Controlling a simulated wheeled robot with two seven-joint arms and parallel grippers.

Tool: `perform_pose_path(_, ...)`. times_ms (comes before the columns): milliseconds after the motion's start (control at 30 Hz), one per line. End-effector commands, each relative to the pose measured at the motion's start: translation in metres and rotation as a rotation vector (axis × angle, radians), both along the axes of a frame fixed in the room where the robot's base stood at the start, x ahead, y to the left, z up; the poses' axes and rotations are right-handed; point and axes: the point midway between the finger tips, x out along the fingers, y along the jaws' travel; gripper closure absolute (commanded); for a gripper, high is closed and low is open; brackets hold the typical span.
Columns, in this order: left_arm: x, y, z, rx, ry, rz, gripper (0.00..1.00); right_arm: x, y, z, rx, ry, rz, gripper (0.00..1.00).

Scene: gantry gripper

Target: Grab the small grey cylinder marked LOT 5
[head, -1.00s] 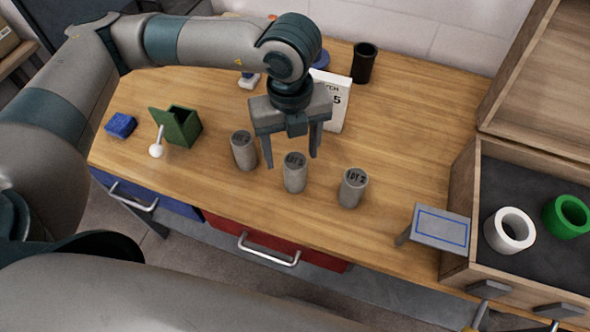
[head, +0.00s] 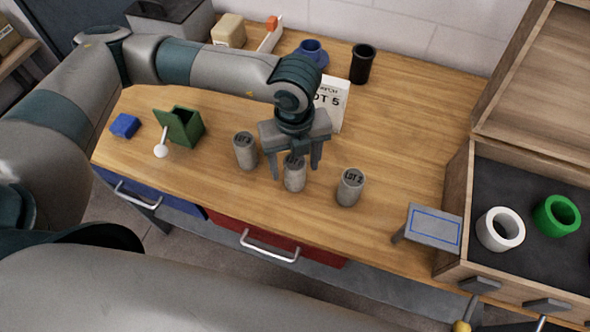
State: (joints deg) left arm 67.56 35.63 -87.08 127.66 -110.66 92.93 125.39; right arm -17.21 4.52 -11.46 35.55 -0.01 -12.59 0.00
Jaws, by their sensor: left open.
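Three small grey cylinders stand upright in a row on the wooden bench: a left one (head: 245,151), a middle one (head: 294,179) and a right one (head: 350,188). The right one seems to read LOT 2; the left label is too small to read surely. The middle label is now hidden by my gripper; earlier it looked like LOT 5. My left gripper (head: 295,172) is open and points down over the middle cylinder, a finger on each side of its upper part. I cannot tell if the fingers touch it. A white card (head: 330,100) reading LOT 5 stands behind. My right gripper is not in view.
A green open box (head: 183,127) and a blue block (head: 125,125) lie left. A black cup (head: 362,64) and blue cup (head: 312,52) stand behind. A small grey stand (head: 433,228) and a wooden crate with white and green rings are right.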

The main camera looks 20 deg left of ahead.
Motion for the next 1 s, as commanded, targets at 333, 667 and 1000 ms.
perform_pose_path(333,0.0,0.0,0.0,0.0,0.0,0.0,0.94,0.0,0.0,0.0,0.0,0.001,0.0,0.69)
perform_pose_path(667,0.001,0.0,0.003,-0.001,-0.002,0.0,0.98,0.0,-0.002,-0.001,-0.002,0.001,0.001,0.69)
perform_pose_path(1000,0.002,-0.001,0.038,-0.003,-0.006,-0.001,0.98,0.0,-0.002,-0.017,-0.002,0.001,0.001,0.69)
